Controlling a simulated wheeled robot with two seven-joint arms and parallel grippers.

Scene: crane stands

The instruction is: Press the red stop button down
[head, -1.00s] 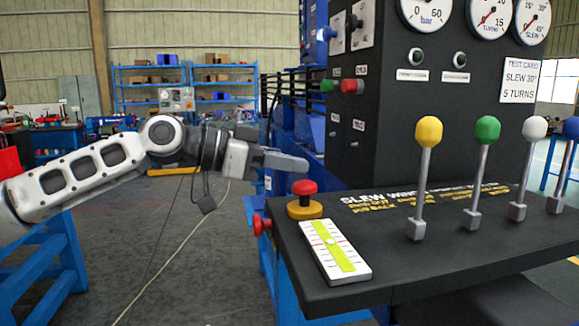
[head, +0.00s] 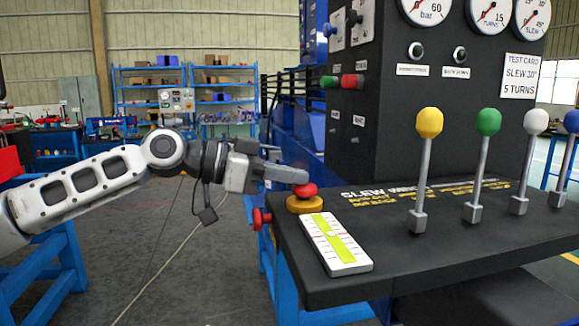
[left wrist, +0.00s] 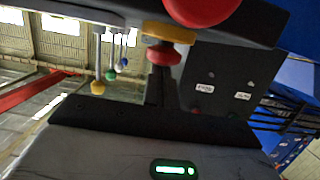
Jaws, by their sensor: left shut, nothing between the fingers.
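The red stop button (head: 307,191) sits on a yellow collar (head: 305,206) at the left end of the black console top. Its red cap is low, close above the collar. My left gripper (head: 300,178) is shut and empty, and its fingertips rest on top of the cap, hiding part of it. In the left wrist view, which is upside down, the red cap (left wrist: 165,56) lies between the yellow collar (left wrist: 168,33) and the dark fingertips (left wrist: 163,82). My right gripper is not in view.
A white level gauge (head: 335,243) lies just in front of the button. A red knob (head: 261,218) sticks out from the console's left side. Several levers, the yellow one (head: 429,123) nearest, stand to the right. The black panel (head: 410,120) rises behind.

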